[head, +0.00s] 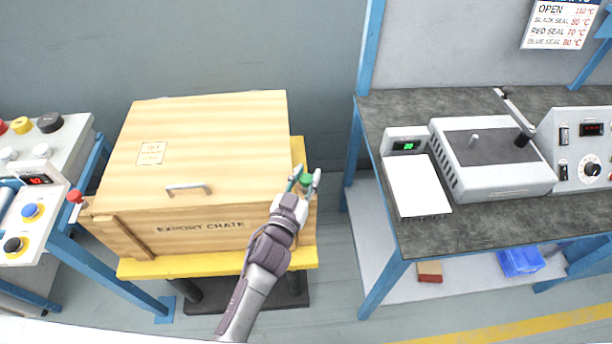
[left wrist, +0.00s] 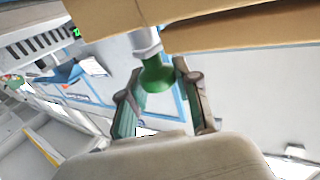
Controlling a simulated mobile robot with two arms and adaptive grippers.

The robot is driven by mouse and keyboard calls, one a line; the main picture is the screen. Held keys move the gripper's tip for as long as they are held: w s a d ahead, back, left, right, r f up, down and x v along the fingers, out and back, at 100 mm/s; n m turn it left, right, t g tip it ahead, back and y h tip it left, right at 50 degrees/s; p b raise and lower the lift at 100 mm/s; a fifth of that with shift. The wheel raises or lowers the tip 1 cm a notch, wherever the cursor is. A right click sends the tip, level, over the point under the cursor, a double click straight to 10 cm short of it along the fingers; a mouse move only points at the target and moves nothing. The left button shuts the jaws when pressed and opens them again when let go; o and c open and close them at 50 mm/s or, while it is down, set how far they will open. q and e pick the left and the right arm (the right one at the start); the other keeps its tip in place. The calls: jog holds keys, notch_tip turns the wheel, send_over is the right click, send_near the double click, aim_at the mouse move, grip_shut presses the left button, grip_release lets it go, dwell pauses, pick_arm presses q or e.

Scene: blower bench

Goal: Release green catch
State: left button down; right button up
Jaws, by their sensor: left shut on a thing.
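The green catch (head: 306,179) is a small green knob at the right end of the wooden export crate (head: 210,140). It also shows in the left wrist view (left wrist: 157,76), hanging from a pale metal stem at the crate's edge. My left gripper (head: 304,181) is at the crate's right side, with its two fingers on either side of the green knob and shut on it. In the left wrist view the fingers (left wrist: 160,88) flank the knob. The crate lid is down, with a metal handle (head: 188,188) on it. My right gripper is not in view.
A red knob (head: 75,196) sits at the crate's left end. The crate rests on a yellow platform (head: 215,264). A workbench (head: 470,236) with a blower machine (head: 492,160) and a white plate (head: 418,186) stands at right. A control panel (head: 45,208) is at far left.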

pick_arm(q)
jog(key=h+p, duration=0.1)
jog(key=m+g+h+p, duration=0.1)
jog(key=p, duration=0.1)
jog(key=shift+r+m, duration=0.3)
jog(key=shift+r, duration=0.05)
jog(key=shift+w+f+m+g+h+p, duration=0.15)
jog(key=shift+m+g+h+p, duration=0.45)
jog(key=shift+h, duration=0.5)
jog(key=shift+f+m+g+h, duration=0.15)
jog(key=shift+m+g+h, duration=0.15)
jog(key=shift+m+h, duration=0.2)
jog(key=c, duration=0.8)
grip_release()
jog(key=shift+s+f, duration=0.1)
jog(key=shift+s, duration=0.15)
jog(key=v, duration=1.1)
jog(key=shift+s+a, duration=0.25)
jog(key=shift+a, duration=0.1)
